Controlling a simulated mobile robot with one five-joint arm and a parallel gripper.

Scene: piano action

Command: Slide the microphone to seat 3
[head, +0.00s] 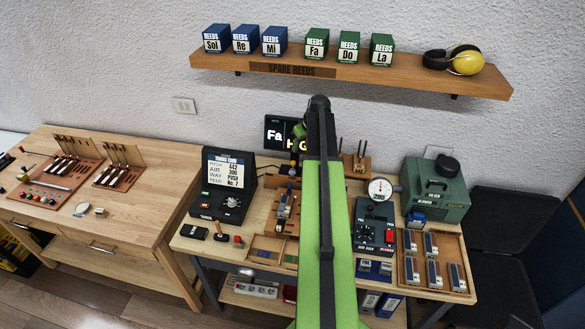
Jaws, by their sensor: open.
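I cannot pick out the microphone or a marked seat 3 with certainty. A wooden stand with a small metal and dark fitting (284,205) stands on the middle of the right bench, just left of my arm. My green arm with its dark upper link rises through the middle of the picture and covers part of the bench.
A tuner box (228,187) stands left of the arm. A black panel box (374,224), round gauge (380,189), green blower (435,188) and wooden tray of reed blocks (459,240) stand right of it. A wall shelf (350,73) is above. Another bench (135,213) is at left.

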